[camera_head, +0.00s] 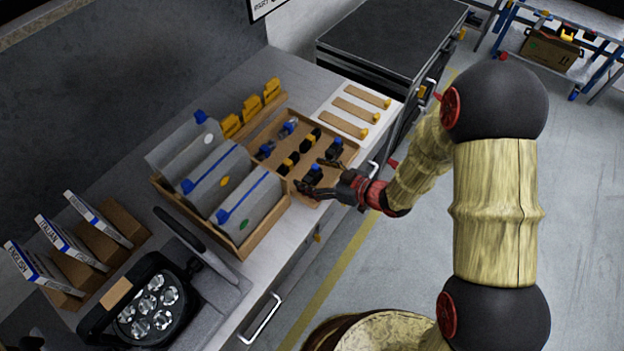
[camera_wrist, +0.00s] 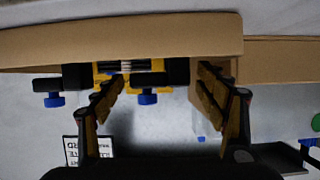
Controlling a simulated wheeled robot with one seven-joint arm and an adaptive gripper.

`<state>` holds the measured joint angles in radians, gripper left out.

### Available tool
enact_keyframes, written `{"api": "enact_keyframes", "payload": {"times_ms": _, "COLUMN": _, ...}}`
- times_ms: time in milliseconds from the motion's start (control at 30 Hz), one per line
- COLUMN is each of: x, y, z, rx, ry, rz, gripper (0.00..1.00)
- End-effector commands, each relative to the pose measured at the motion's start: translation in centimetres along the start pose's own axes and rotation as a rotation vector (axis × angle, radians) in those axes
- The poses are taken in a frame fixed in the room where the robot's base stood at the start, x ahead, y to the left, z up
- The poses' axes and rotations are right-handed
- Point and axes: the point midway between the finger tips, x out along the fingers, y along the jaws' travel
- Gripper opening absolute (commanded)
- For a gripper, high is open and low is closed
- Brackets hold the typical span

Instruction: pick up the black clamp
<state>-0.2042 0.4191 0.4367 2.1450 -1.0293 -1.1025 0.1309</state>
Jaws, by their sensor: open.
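Several small clamps lie in a shallow cardboard tray (camera_head: 349,153). Some are black with blue knobs, others black and yellow. A black clamp (camera_head: 313,174) with a blue part lies near the tray's front, at the tips of my gripper (camera_head: 312,178). Another black clamp (camera_head: 334,148) lies just behind it. In the wrist view, my gripper (camera_wrist: 160,76) has its fingers spread and holds nothing. Black clamp parts (camera_wrist: 177,72) and a blue knob show between the fingers, with yellow parts behind. I cannot tell whether a finger touches a clamp.
A cardboard box (camera_head: 165,188) of grey cases stands left of the tray. Yellow tools (camera_head: 250,107) stand behind it. Wooden strips on a white sheet (camera_head: 322,103) lie to the right.

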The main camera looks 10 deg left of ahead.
Motion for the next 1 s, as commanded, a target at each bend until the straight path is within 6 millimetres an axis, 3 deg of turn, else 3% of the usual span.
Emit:
{"api": "enact_keyframes", "payload": {"times_ms": 200, "x": 0.00, "y": 0.03, "z": -0.05, "rx": 0.000, "ry": 0.000, "rz": 0.001, "gripper": 0.72}}
{"api": "enact_keyframes", "payload": {"times_ms": 1000, "x": -0.03, "y": 0.03, "z": -0.02, "rx": 0.000, "ry": -0.001, "rz": 0.001, "gripper": 0.26}}
